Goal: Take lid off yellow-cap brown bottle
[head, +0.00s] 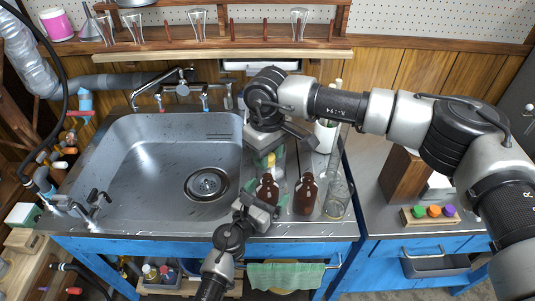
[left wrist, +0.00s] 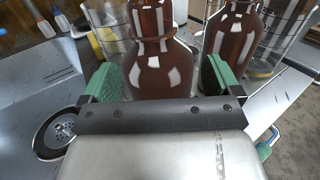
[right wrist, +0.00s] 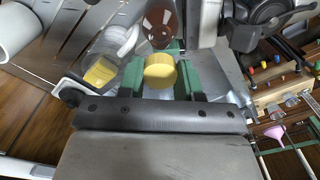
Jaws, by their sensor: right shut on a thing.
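Two brown bottles stand side by side at the sink's right edge, the left bottle (head: 267,190) and the right bottle (head: 305,196). My left gripper (head: 262,206) is low at the left bottle. In the left wrist view its green fingers stand wide on either side of that bottle (left wrist: 160,72), with the right bottle (left wrist: 228,45) beyond the right finger. My right gripper (head: 268,158) is above and behind the left bottle, shut on the yellow cap (right wrist: 159,71). A brown bottle shows just beyond the cap. In the head view the left bottle's neck looks bare, with the cap apart from it.
The steel sink (head: 150,160) lies left of the bottles. Glass beakers stand close by, one (head: 338,197) right of the right bottle and one with yellow in it (right wrist: 100,70) near the cap. A rack of coloured stoppers (head: 430,214) sits on the right counter.

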